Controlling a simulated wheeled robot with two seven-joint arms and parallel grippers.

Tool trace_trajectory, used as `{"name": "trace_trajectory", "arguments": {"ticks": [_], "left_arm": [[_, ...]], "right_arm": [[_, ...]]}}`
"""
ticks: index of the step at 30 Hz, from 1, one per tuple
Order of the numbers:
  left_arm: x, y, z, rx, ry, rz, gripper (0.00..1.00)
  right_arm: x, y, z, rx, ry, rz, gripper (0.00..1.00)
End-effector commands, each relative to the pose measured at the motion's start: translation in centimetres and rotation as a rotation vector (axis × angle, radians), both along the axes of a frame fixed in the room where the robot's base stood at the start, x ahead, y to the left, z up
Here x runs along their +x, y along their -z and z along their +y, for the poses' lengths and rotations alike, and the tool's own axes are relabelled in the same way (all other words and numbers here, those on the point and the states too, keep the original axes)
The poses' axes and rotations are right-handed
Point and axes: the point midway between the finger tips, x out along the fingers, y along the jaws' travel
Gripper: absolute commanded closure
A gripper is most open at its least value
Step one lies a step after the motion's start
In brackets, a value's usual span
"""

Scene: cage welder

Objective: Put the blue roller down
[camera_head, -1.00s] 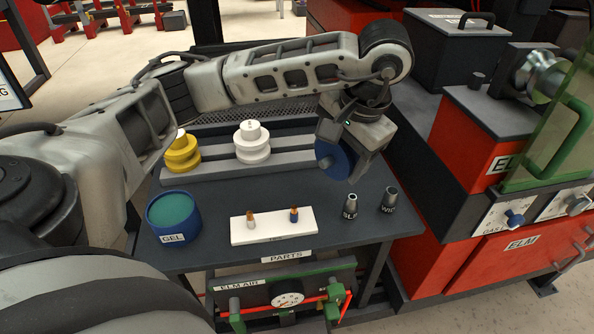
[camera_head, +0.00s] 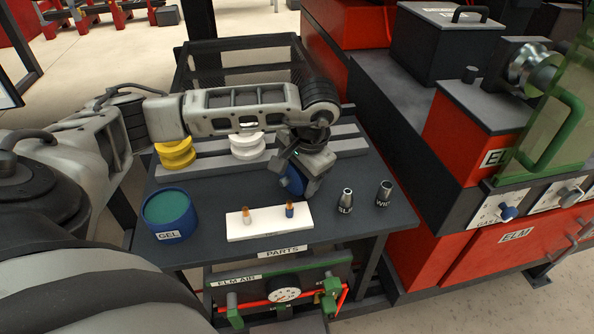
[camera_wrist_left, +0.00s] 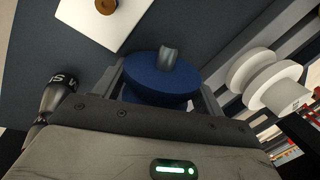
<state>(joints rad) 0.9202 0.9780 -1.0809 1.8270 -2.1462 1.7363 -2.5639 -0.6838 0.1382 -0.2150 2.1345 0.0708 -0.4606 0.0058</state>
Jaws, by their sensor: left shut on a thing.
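The blue roller (camera_head: 292,180) is held in my left gripper (camera_head: 300,184) over the parts table (camera_head: 220,188), just behind the white block with small tips. In the left wrist view, the blue roller (camera_wrist_left: 160,78) sits between the two fingers, with a grey hub end showing. I cannot tell whether it touches the table. The white roller (camera_head: 247,146) and the yellow roller (camera_head: 175,154) sit on the grey rail rack (camera_head: 330,144) behind. My right gripper does not show.
A white block (camera_head: 268,228) with two copper-coloured tips lies in front. Two metal nozzles (camera_head: 345,198) (camera_head: 384,193) stand to the right. A blue GEL tub (camera_head: 168,222) stands at the left. The red welder (camera_head: 470,130) borders the table on the right.

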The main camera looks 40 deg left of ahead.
Motion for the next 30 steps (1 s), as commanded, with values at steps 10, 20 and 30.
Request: {"name": "trace_trajectory", "arguments": {"ticks": [10, 20, 30], "left_arm": [[0.0, 0.2, 0.0, 0.0, 0.0, 0.0, 0.08], [0.0, -0.3, -0.1, -0.001, 0.001, -0.001, 0.08], [-0.1, -6.5, -1.8, -0.001, 0.003, -0.007, 0.08]], "right_arm": [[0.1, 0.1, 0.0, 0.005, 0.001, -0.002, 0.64], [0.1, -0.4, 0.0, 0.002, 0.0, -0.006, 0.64], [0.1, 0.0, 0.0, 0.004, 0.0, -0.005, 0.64]]}}
